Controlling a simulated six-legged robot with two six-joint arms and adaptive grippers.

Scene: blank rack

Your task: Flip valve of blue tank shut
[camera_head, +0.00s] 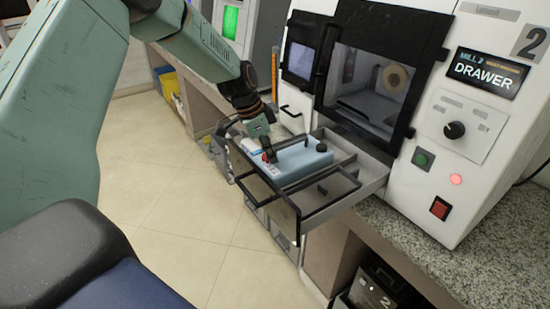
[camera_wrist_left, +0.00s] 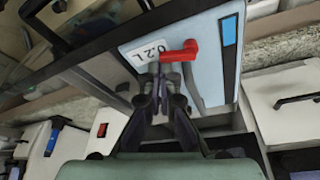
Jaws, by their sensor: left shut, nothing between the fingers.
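The light blue tank (camera_head: 305,162) sits in the pulled-out drawer of the mill, with a dark cap on top. In the left wrist view the tank (camera_wrist_left: 208,45) fills the upper middle and bears a "0.2 L" label and a blue strip. Its red valve handle (camera_wrist_left: 180,53) points sideways in that picture, across the tank face. My left gripper (camera_head: 269,156) is at the tank's near left end. In the wrist view its shut, empty fingers (camera_wrist_left: 166,78) are right by the red handle; I cannot tell whether they touch it. My right gripper is not in view.
The drawer's dark frame (camera_head: 325,203) surrounds the tank on the near side. The white mill (camera_head: 470,130), with its window, knob and buttons, stands behind on a speckled counter (camera_head: 410,235). The tiled floor (camera_head: 170,210) at the left is clear.

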